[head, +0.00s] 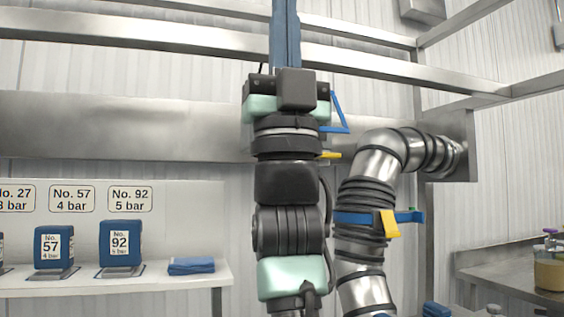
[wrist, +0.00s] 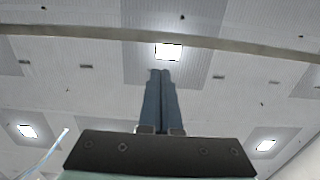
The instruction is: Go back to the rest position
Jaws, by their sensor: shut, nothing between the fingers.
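My gripper (wrist: 160,76) points up at the ceiling in the wrist view. Its two long blue fingers lie side by side, shut, with nothing between them. In the head view the blue fingers (head: 285,35) rise in front of the steel frame and run out of the top of the picture, so their tips are hidden there. My arm stands upright in the middle of the head view, and nothing is seen touching the gripper.
A white shelf (head: 110,285) at the left carries blue units marked 57 (head: 54,247) and 92 (head: 121,243) and a folded blue cloth (head: 191,266). Steel rails (head: 150,32) cross behind.

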